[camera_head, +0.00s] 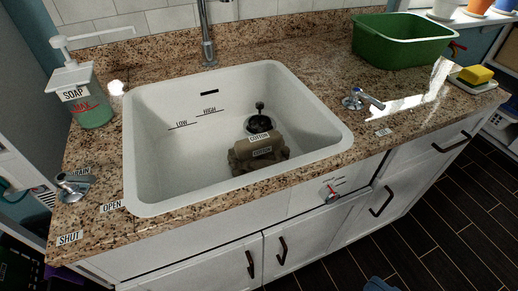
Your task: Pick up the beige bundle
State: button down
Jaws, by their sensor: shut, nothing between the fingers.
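The beige bundle (243,152) lies low in the front right part of the white sink (175,176). It looks like a rolled, brownish cloth mass with two labels reading "COTTON". The sink's front rim lies close in front of it, so its lowest edge is hard to make out. A dark round drain piece with a black knob (259,121) stands just behind the bundle. My gripper is not seen in this view.
A faucet (208,42) rises behind the sink. A soap dispenser (88,97) stands left, above a metal lever (74,184). A second lever (365,99), a green tub (399,42) and a yellow sponge (476,75) are on the right. The sink's left side is clear.

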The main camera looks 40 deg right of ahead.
aim_at(261, 151)
jog(key=i+j, duration=0.15)
jog(key=j, duration=0.15)
jog(key=i+j+z, duration=0.15)
jog(key=j, duration=0.15)
jog(key=i+j, duration=0.15)
jog(key=j, duration=0.2)
jog(key=i+j+z, duration=0.15)
jog(key=j, duration=0.15)
jog(key=i+j, duration=0.1)
jog(key=j, duration=0.25)
jog(key=z, duration=0.05)
